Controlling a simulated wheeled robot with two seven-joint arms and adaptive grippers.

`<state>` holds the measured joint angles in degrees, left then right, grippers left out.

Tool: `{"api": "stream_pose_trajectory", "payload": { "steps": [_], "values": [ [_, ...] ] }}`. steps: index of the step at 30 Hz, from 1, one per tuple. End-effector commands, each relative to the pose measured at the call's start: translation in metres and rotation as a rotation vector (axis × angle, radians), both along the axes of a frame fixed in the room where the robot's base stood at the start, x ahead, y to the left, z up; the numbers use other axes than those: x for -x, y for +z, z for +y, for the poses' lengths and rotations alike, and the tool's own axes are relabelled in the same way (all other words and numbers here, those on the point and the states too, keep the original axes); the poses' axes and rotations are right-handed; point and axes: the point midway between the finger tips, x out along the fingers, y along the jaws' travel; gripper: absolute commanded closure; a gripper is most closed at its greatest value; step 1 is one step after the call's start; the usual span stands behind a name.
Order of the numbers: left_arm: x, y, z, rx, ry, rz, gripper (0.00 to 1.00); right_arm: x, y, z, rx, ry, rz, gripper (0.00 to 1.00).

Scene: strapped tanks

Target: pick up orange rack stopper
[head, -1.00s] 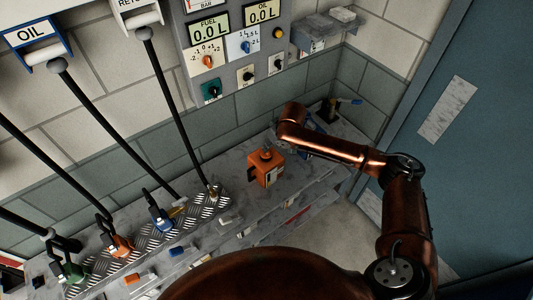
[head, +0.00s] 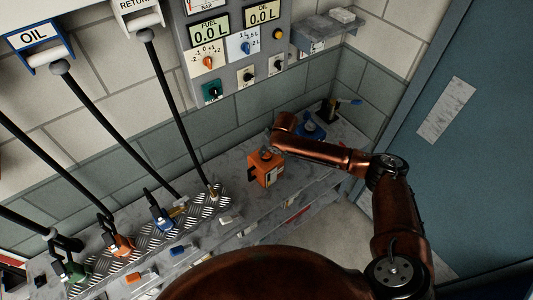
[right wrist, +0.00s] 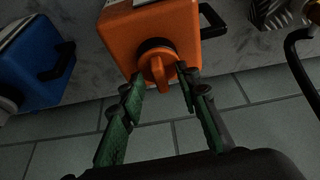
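In the head view an orange tank (head: 266,170) stands on the grey bench. The right wrist view shows the same tank (right wrist: 120,30) close up, with a round orange stopper with a raised grip (right wrist: 157,68) in a dark collar. My right gripper (right wrist: 162,82) has its two green-padded fingers apart, one on each side of the stopper; contact is unclear. In the head view my right arm reaches to the tank from the right, and its fingers are hidden there. Another small orange piece (head: 136,278) lies at the lower left front of the bench. My left gripper is out of view.
A blue tank (head: 312,130) stands right of the orange one; it also shows in the wrist view (right wrist: 30,65). Hose nozzles stand on a metal tread plate (head: 195,215) at left. The wall panel (head: 235,60) rises behind. A blue door (head: 480,160) is at right.

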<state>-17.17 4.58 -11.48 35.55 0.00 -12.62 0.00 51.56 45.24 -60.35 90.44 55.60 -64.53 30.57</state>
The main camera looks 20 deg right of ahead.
Motion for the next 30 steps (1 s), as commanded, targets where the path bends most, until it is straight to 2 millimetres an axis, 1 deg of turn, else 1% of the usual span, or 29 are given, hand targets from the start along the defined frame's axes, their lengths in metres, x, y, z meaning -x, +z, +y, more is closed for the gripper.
{"api": "stream_pose_trajectory", "payload": {
  "steps": [1, 2, 13, 26, 30],
  "values": [
    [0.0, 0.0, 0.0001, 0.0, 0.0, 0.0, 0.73, 0.0, 0.0002, 0.0001, 0.0, 0.0, 0.0, 0.73],
    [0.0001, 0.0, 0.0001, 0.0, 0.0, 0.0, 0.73, 0.0, 0.0002, 0.0001, 0.0, 0.0, 0.0, 0.75],
    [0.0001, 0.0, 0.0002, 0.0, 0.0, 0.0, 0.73, 0.0001, 0.0004, -0.0001, 0.0, 0.0, 0.0, 1.0],
    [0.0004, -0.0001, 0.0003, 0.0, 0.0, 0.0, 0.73, 0.0, 0.0011, 0.0, 0.0, 0.0, -0.001, 1.0],
    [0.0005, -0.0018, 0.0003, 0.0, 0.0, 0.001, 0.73, -0.0003, 0.0066, 0.0003, -0.001, 0.0, -0.002, 1.0]
  ]
}}
